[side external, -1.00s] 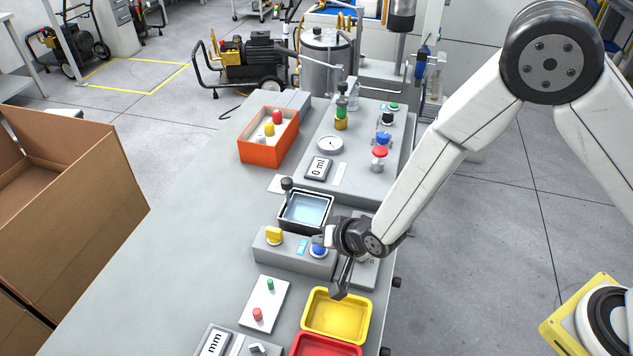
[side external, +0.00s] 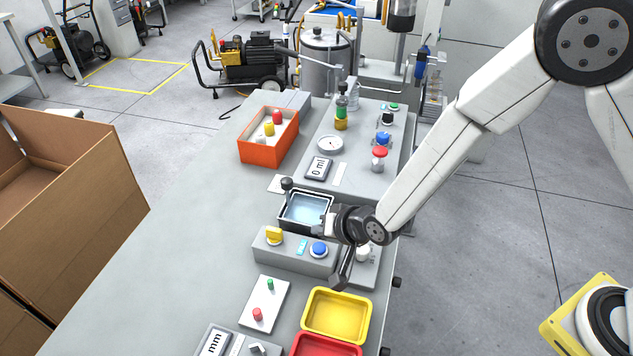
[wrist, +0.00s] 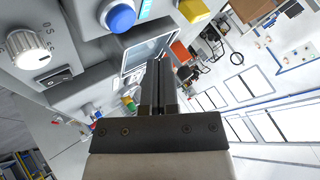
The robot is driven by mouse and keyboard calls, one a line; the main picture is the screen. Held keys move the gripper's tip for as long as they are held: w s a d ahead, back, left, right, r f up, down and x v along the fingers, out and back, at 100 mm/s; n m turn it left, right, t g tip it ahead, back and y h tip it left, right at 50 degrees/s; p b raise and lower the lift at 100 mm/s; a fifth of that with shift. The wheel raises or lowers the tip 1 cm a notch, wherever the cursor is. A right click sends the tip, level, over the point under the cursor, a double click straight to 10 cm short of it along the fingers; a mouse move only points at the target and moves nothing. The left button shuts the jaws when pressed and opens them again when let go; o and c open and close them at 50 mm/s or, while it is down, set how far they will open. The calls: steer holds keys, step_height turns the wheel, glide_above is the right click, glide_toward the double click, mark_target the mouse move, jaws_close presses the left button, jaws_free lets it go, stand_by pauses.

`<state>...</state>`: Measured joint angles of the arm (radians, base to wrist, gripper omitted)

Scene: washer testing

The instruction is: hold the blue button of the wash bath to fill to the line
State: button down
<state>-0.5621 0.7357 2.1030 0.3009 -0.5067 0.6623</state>
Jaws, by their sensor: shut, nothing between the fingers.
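The blue button (side external: 319,250) sits on the grey control box (side external: 290,262) in front of the wash bath (side external: 304,222). It also shows at the top of the wrist view (wrist: 121,17) and looks unpressed. The wash bath is a dark-rimmed basin holding pale blue liquid; I cannot make out the fill line. My gripper (side external: 328,227) is shut and empty at the right edge of the bath, behind and apart from the blue button. Its closed fingers (wrist: 158,85) point toward the bath in the wrist view.
A yellow knob (side external: 274,236) and a small cyan display (side external: 301,247) share the control box. A white dial (wrist: 28,48) and a black rocker switch (wrist: 57,77) are close by. Yellow (side external: 335,316) and red (side external: 327,346) trays lie in front. The table's left side is clear.

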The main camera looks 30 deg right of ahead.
steer(key=shift+r, duration=1.1)
steer(key=shift+d, duration=0.1)
steer(key=shift+d+r, duration=0.15)
steer(key=shift+d, duration=0.1)
steer(key=s+d+r+n+g+h, duration=0.1)
steer(key=s+d+r+g, duration=0.1)
steer(key=s+d, duration=0.3)
steer(key=s+d+r+n+g+h, duration=0.1)
steer(key=s+d+r+n+g, duration=0.1)
steer(key=d, duration=0.8)
steer(key=s+d+r+n+g+h, duration=0.1)
steer(key=s+d+r+g, duration=0.1)
steer(key=s+d, duration=0.5)
steer(key=shift+s+d+r+n, duration=0.3)
steer(key=shift+d+r+n, duration=0.1)
steer(key=shift+d+r, duration=0.3)
steer(key=shift+a, duration=0.1)
